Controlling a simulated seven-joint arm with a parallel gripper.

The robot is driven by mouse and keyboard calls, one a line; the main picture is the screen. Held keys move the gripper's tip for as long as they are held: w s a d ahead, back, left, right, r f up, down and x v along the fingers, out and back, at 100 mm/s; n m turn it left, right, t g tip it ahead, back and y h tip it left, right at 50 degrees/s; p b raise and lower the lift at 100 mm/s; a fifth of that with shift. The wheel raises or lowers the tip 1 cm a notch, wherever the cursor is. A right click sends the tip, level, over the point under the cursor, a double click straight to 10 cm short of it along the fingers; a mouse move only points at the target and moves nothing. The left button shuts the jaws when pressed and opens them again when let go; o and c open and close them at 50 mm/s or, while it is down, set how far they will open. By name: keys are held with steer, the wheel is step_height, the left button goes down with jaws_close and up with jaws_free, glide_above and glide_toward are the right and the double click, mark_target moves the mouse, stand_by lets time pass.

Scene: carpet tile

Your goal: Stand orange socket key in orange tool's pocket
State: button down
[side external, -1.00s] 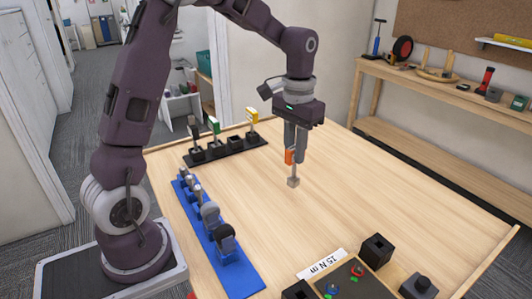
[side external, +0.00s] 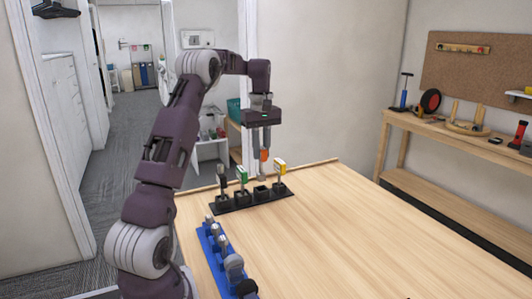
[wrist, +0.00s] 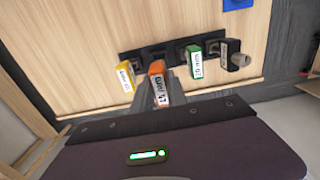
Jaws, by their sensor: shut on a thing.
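My gripper (side external: 265,143) is shut on the orange socket key (side external: 264,155), which hangs upright with its socket end down. The key also shows in the wrist view (wrist: 157,84), its white label facing the camera. It is over or just behind the black rack (side external: 221,208); the exact offset is hard to tell. The rack's empty pocket (side external: 261,191) lies below it, between the green key (side external: 242,176) and the yellow key (side external: 280,169). A dark-handled key (side external: 222,172) stands at the rack's left end. The key's lower end is hidden in the wrist view.
A blue rack (side external: 214,254) with several grey tools runs along the table's left side. The wooden table (side external: 350,235) is clear to the right. A wall bench (side external: 450,140) with tools stands beyond. The neighbouring keys are close on both sides.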

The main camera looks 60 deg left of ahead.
mark_target(262, 174)
steer(key=shift+f, duration=2.9)
steer(key=c, duration=1.3)
jaws_free()
steer(key=shift+o, duration=0.2)
